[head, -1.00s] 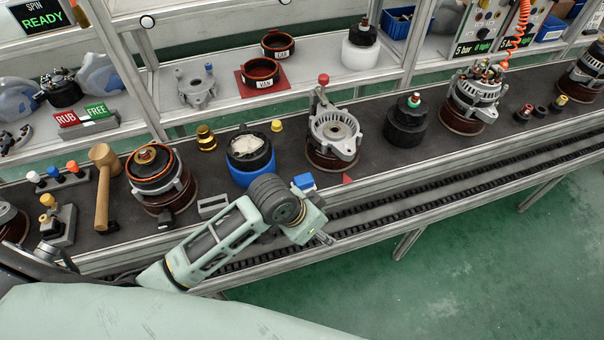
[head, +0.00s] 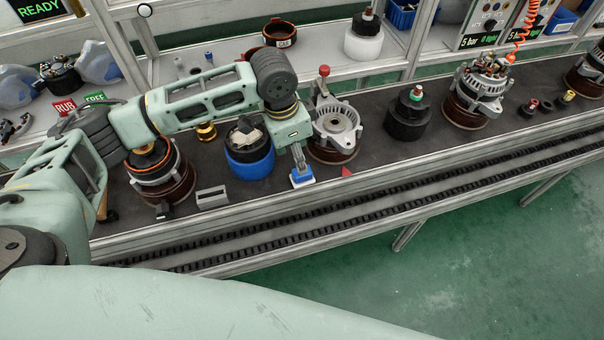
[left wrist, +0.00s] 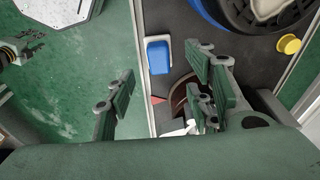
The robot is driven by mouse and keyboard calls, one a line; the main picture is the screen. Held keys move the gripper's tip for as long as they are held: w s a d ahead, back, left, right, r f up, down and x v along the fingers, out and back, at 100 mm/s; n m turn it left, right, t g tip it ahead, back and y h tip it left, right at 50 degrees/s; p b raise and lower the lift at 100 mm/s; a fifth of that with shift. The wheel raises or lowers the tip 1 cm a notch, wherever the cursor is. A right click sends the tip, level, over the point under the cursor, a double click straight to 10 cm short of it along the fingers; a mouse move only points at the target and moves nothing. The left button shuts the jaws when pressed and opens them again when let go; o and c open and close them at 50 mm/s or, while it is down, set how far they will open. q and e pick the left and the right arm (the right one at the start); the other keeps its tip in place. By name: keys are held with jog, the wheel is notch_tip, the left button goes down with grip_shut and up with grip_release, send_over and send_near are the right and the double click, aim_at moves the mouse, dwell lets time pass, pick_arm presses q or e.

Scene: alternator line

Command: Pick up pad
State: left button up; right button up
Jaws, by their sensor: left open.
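The pad (head: 302,180) is a small blue block with a white edge, lying on the dark bench top near its front edge. In the left wrist view the pad (left wrist: 158,56) lies ahead of the open fingers, nearer the upper middle. My left gripper (head: 299,160) points down just above the pad in the head view, its fingers partly overlapping it there. In the left wrist view the left gripper (left wrist: 155,82) has its fingers wide apart with nothing between them. Any contact with the pad cannot be told.
A blue tub (head: 250,163) with pale cloth-like contents stands left of the pad. An alternator housing (head: 336,125) on a brown base stands close right. A red triangle (head: 347,171) lies beside it. A grey bracket (head: 212,197) is at left. The bench rail (head: 400,187) runs along the front.

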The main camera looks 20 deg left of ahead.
pick_arm(q)
jog(key=f, duration=0.2)
jog(key=f+p, duration=0.1)
jog(key=f, duration=0.2)
jog(key=d+f, duration=0.1)
jog(key=f, duration=0.1)
jog(key=shift+w+d+f, duration=0.1)
jog(key=shift+w+f, duration=0.05)
jog(key=shift+w, duration=0.2)
grip_shut()
jog(key=r, duration=0.4)
jog(key=shift+d+r+b, duration=0.2)
jog(key=shift+d+b, duration=0.1)
jog(key=shift+b, duration=0.05)
jog(key=s+d+r+b, duration=0.1)
jog(key=s+d+r, duration=0.4)
jog(key=d, duration=0.5)
jog(key=shift+r+b, duration=0.3)
jog(key=shift+r, duration=0.6)
jog(key=shift+s, duration=0.1)
